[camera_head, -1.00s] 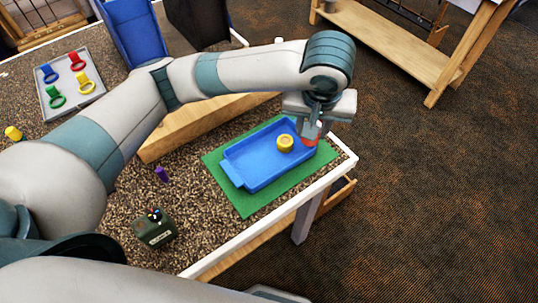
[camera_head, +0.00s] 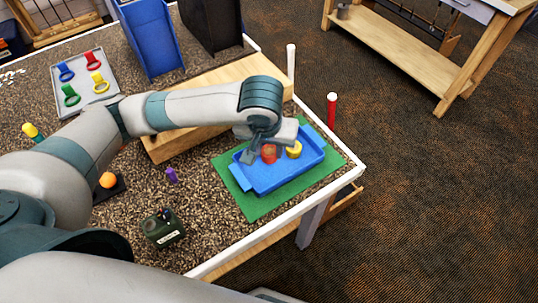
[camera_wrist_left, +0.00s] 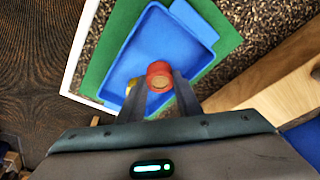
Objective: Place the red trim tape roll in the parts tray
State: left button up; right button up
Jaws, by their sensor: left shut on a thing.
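The red trim tape roll (camera_head: 269,153) is held by my left gripper (camera_head: 260,154) over the blue parts tray (camera_head: 270,183), left of the yellow tape roll (camera_head: 294,149). In the left wrist view the red roll (camera_wrist_left: 159,75) sits between the two fingertips (camera_wrist_left: 160,84), with the tray (camera_wrist_left: 165,38) behind it. I cannot tell whether the red roll touches the tray floor. The yellow roll (camera_wrist_left: 131,86) is partly hidden behind a finger in that view. My right gripper is out of view.
The tray lies on a green mat (camera_head: 249,206) near the table's white edge (camera_head: 262,234). A wooden block (camera_head: 190,142) stands behind it. A grey tray (camera_head: 85,82) holds several coloured rings. A dark green box (camera_head: 162,230) and a purple item (camera_head: 172,174) lie left of the mat.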

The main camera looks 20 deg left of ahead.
aim_at(269, 167)
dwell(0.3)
pick_arm(q)
jog(key=shift+f+p, duration=0.4)
jog(key=shift+f, duration=1.6)
jog(key=o, duration=1)
jog(key=shift+f, duration=0.1)
jog(key=v, duration=1.2)
jog(key=shift+w, duration=0.1)
